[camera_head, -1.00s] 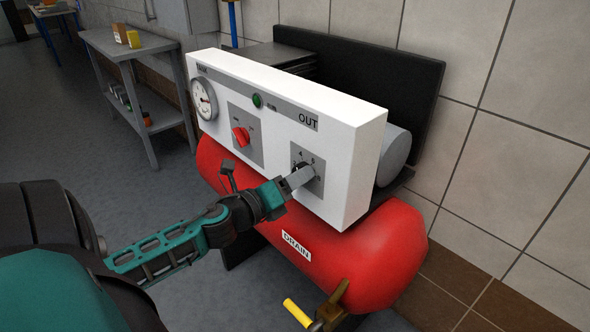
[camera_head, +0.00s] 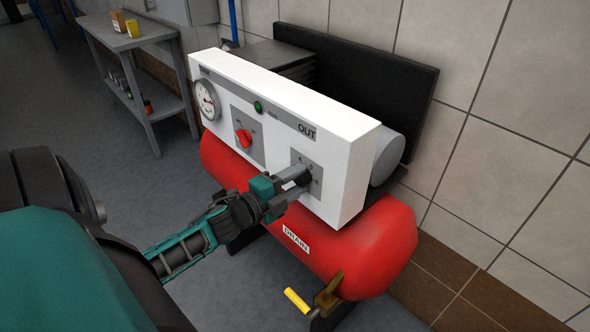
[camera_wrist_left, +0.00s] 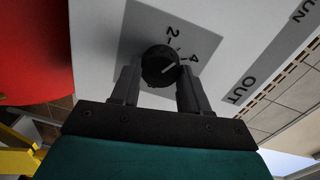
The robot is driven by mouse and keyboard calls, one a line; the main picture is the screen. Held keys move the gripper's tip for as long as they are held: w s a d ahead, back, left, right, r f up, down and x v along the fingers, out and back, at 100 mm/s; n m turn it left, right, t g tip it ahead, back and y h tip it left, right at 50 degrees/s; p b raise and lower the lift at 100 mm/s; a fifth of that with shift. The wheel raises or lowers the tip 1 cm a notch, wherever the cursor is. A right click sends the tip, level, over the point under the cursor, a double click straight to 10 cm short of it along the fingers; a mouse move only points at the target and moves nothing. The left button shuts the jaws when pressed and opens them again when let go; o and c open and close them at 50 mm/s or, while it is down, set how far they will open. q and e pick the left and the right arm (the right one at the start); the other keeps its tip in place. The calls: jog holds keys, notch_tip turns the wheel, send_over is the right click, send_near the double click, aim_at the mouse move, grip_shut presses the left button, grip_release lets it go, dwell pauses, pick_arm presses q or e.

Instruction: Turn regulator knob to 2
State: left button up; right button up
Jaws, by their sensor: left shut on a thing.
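The regulator knob (camera_wrist_left: 160,62) is round and black with a white pointer line. It sits on a grey plate (camera_wrist_left: 130,40) marked 2 and 4. In the left wrist view its line points toward the side of the 4. My left gripper (camera_head: 298,178) is at this knob, on the right part of the white panel (camera_head: 345,170) below the OUT label. In the wrist view my left gripper (camera_wrist_left: 158,78) has one finger on each side of the knob and is shut on it. In the head view the fingers hide most of the knob. My right gripper is not in view.
A red tank (camera_head: 375,245) labelled DRAIN lies under the panel, with a yellow-handled valve (camera_head: 297,300) at its front. The panel also has a gauge (camera_head: 207,100), a red knob (camera_head: 243,138) and a green light (camera_head: 258,107). A workbench (camera_head: 130,40) stands behind left.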

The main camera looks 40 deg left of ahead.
pick_arm(q)
jog(key=n, duration=0.5)
jog(key=shift+a, duration=0.1)
jog(key=shift+n, duration=0.4)
dwell(0.3)
jog(key=o, duration=1.1)
jog(key=shift+c, duration=0.2)
jog(key=shift+s, duration=0.1)
jog(key=s+a, duration=0.1)
jog(key=s, duration=1.1)
jog(key=shift+s+a+r, duration=0.2)
jog(key=shift+s+r, duration=0.1)
jog(key=shift+r, duration=0.05)
jog(key=d+f+n+g, duration=0.3)
jog(key=d+f+n, duration=0.3)
jog(key=d+f, duration=0.3)
jog(key=shift+d+f+y, duration=0.15)
jog(key=shift+d+y, duration=0.25)
jog(key=shift+d, duration=0.25)
jog(key=d+f+n+g, duration=0.1)
jog(key=d, duration=0.2)
jog(key=d+f+n+g+h, duration=0.1)
jog(key=d, duration=0.3)
jog(key=s+d+f+g, duration=0.1)
jog(key=d+f, duration=0.1)
jog(key=d, duration=0.2)
jog(key=shift+d+n+g, duration=0.15)
jog(key=shift+n+g, duration=0.15)
jog(key=shift+n, duration=0.1)
jog(key=shift+c, duration=0.2)
